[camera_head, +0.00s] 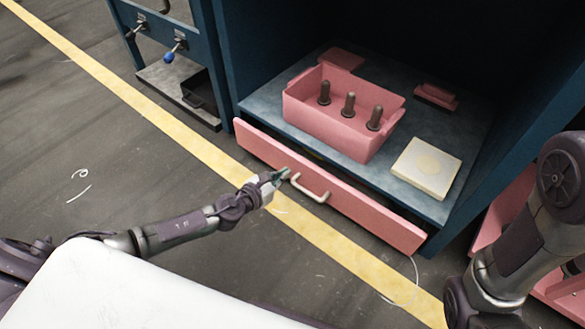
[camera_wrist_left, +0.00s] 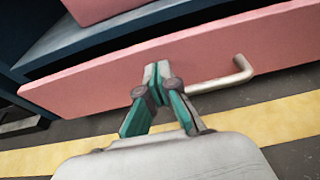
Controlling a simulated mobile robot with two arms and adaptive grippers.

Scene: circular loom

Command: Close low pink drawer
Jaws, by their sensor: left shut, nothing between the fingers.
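The low pink drawer (camera_head: 375,211) sits under the shelf of the dark blue cabinet, and its front stands a little out from the cabinet. A pale handle (camera_head: 309,188) is fixed to the drawer front; it also shows in the left wrist view (camera_wrist_left: 232,77). My left gripper (camera_head: 284,174) is shut and empty, at the drawer front just left of the handle. In the left wrist view its fingertips (camera_wrist_left: 157,70) overlap the drawer front (camera_wrist_left: 90,82); I cannot tell whether they touch. My right arm shows at the right edge, but its gripper is out of view.
On the shelf (camera_head: 262,104) above the drawer stand a pink box (camera_head: 330,120) with dark pegs and a cream block (camera_head: 426,168). A yellow floor line (camera_head: 130,97) runs past the cabinet. The floor at left is clear.

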